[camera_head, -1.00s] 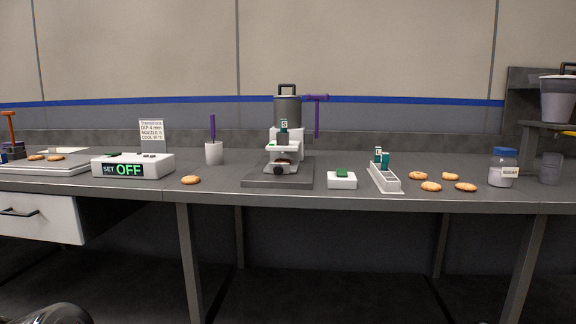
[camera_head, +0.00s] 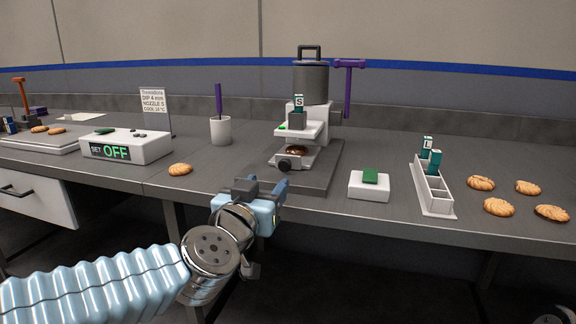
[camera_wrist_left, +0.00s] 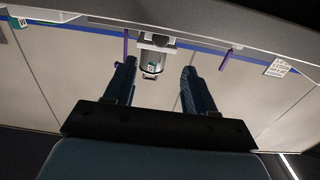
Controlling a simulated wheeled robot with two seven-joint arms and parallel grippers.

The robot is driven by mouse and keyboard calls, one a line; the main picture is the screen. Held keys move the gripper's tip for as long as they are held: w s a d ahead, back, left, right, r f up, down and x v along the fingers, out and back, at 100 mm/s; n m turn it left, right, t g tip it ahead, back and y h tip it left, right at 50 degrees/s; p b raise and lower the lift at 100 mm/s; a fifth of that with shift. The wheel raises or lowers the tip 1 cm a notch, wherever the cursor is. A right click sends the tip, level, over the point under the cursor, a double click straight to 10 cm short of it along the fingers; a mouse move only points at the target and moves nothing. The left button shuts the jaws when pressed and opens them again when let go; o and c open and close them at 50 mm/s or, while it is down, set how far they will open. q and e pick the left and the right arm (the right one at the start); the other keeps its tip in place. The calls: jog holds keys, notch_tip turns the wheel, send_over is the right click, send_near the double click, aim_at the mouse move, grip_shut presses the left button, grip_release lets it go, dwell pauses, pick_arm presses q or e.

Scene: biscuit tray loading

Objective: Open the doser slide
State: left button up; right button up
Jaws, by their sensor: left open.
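The dosing machine (camera_head: 310,132) stands on the bench, with a grey lidded hopper (camera_head: 311,84) on top and a teal block marked S (camera_head: 299,104) below it. A white plate with a green spot sits beneath that block. I cannot tell for sure which part is the doser slide. A biscuit (camera_head: 297,151) lies under the plate, above a black knob (camera_head: 284,165). My left gripper (camera_head: 264,185) is open and empty, in front of the machine's base near the bench edge. In the left wrist view, the hopper (camera_wrist_left: 153,62) shows upside down between the open fingers. My right gripper is not in view.
A white box with a green top (camera_head: 369,185) and a nozzle rack (camera_head: 434,196) stand right of the machine. Loose biscuits (camera_head: 499,207) lie beyond. A white cup (camera_head: 221,131), a biscuit (camera_head: 180,169) and the OFF control box (camera_head: 127,146) stand left.

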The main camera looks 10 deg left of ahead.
aim_at(283, 166)
pick_arm(q)
jog(key=w, duration=1.1)
jog(key=shift+d, duration=0.15)
jog(key=shift+s, duration=0.1)
jog(key=shift+c, duration=0.3)
grip_shut()
jog(key=shift+f, duration=0.1)
